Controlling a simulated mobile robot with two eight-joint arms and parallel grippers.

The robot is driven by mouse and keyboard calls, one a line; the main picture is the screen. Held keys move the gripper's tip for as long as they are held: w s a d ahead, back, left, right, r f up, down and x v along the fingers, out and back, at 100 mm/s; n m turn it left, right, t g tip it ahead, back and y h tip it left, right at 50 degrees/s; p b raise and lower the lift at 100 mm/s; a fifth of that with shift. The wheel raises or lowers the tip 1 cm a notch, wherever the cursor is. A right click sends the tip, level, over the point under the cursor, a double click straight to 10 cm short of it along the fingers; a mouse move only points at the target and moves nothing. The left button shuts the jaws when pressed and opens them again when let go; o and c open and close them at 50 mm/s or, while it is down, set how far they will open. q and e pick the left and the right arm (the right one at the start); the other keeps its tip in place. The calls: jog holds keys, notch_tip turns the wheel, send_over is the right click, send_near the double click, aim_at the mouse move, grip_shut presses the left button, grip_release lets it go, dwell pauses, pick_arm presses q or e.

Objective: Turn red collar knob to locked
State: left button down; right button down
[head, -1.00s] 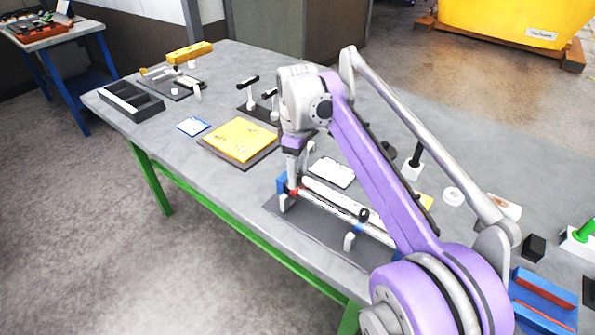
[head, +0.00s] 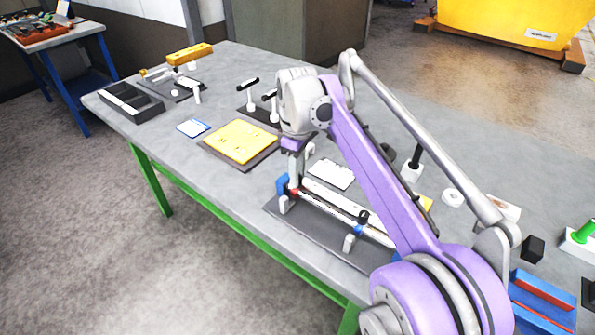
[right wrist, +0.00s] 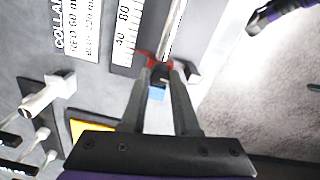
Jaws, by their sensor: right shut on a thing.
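The red collar (right wrist: 146,55) sits around the pale rod (right wrist: 172,30) near its blue end block (head: 282,183). In the head view the red collar (head: 293,193) is partly hidden by my right gripper (head: 292,182), which points down over it. In the right wrist view my right gripper (right wrist: 160,76) is shut on the black knob (right wrist: 160,73) of the red collar. The knob's angle is hard to tell. Part of my left arm with the dark left gripper (right wrist: 258,22) seems to show at the top right of that view; its jaws cannot be made out.
A blue collar (head: 358,228) with a black knob (head: 363,216) sits farther along the rod. A ruled scale (right wrist: 126,32) and a printed card (right wrist: 78,28) lie beside the rod. A yellow plate (head: 240,140) lies farther left. The table's front edge is close to the fixture.

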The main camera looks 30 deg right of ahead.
jog(key=m+p, duration=0.2)
jog(key=m, duration=0.1)
jog(key=shift+r+m, duration=0.15)
jog(key=shift+m, duration=0.15)
jog(key=m+p, duration=0.2)
jog(key=m, duration=0.2)
jog(key=shift+m, duration=0.3)
jog(key=m+p, duration=0.1)
jog(key=m, duration=0.3)
jog(key=shift+m, duration=0.3)
jog(key=shift+m+p, duration=0.65)
jog(key=shift+m, duration=1.55)
jog(key=c, duration=0.7)
grip_release()
jog(key=shift+o, duration=0.2)
notch_tip(320, 180, up, 11)
jog(key=p, duration=0.1)
